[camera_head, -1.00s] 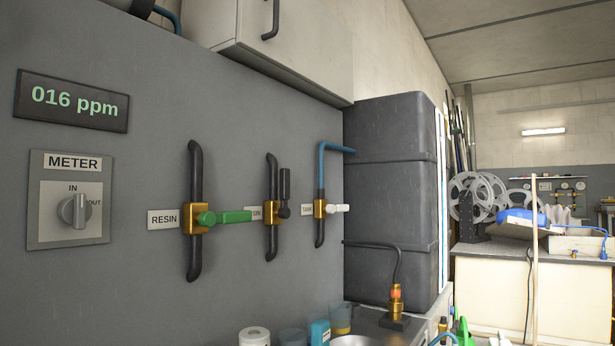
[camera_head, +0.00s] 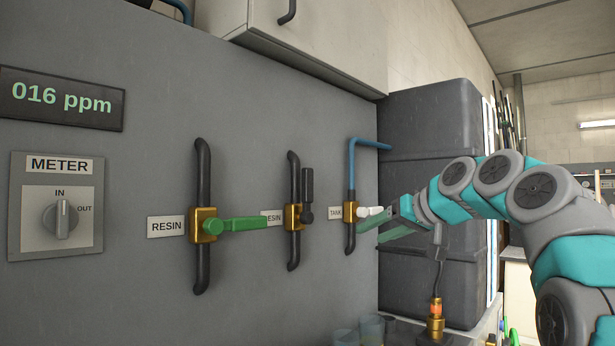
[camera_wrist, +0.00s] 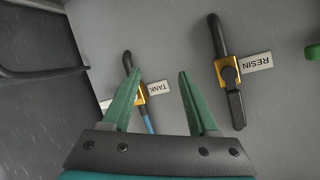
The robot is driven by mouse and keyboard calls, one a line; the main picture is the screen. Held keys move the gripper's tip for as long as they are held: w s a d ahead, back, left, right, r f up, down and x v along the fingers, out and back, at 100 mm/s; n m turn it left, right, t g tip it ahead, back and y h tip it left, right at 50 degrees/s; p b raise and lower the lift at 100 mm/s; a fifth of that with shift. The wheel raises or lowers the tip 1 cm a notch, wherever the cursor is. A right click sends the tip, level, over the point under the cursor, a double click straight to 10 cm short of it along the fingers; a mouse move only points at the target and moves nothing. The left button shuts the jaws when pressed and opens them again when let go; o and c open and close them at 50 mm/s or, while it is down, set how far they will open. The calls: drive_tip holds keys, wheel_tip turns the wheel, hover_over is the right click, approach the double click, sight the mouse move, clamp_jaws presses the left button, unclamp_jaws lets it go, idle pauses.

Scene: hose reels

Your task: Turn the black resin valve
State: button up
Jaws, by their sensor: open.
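The black resin valve has a brass body (camera_head: 293,216) on a black pipe and a black lever (camera_head: 307,187) pointing up, beside a partly covered RESIN label. In the wrist view, turned upside down, its lever (camera_wrist: 236,106) points down, right of the fingers. My gripper (camera_head: 360,234) reaches in from the right with its green fingers by the white-handled TANK valve. In the wrist view my gripper (camera_wrist: 160,74) is open and empty, its fingers apart, the left one overlapping the TANK valve. I cannot tell whether it touches that valve.
A green-handled RESIN valve (camera_head: 205,225) is left of the black one, its lever pointing right. The white TANK handle (camera_head: 371,212) is to the right. A METER switch (camera_head: 60,219) and a display reading 016 ppm (camera_head: 62,99) are far left. A dark tank (camera_head: 425,120) stands at right.

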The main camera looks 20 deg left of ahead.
sight(311, 176)
drive_tip(key=s+a+r+n+g+y, duration=0.1)
drive_tip(key=s+a+r+n+y, duration=0.25)
drive_tip(key=r, duration=0.25)
drive_tip(key=s+a+r+n+y, duration=0.2)
drive_tip(key=a+r+n, duration=0.2)
drive_tip(key=r, duration=0.1)
drive_tip(key=p+x, duration=0.3)
drive_tip(key=x, duration=0.4)
drive_tip(key=shift+a+r, duration=0.2)
clamp_jaws()
idle(0.9)
